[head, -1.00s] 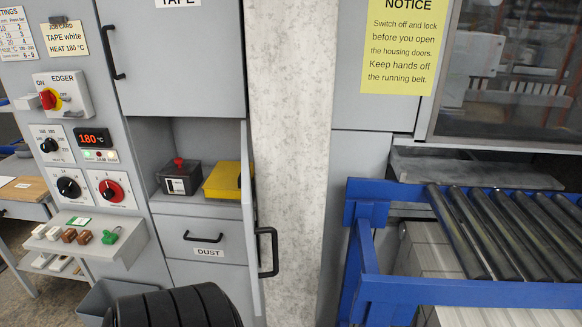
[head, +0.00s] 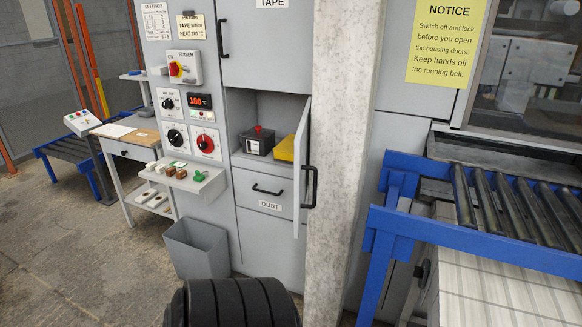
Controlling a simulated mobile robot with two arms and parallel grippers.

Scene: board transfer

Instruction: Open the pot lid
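A dark grey box-shaped pot (head: 258,141) with a white label and a red knob on top stands in an open compartment of the grey cabinet. Its top looks closed, with the knob upright on it. A yellow object (head: 285,149) sits to the right of the pot, partly hidden by the compartment's door (head: 303,150), which stands open and is seen nearly edge-on with a black handle. Neither of my grippers is in view.
A drawer marked DUST (head: 265,192) is below the compartment. A small shelf (head: 199,180) with several small blocks juts out to its left, above a grey bin (head: 196,247). A concrete pillar (head: 341,160) and blue roller conveyor (head: 480,248) stand right. Floor at left is clear.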

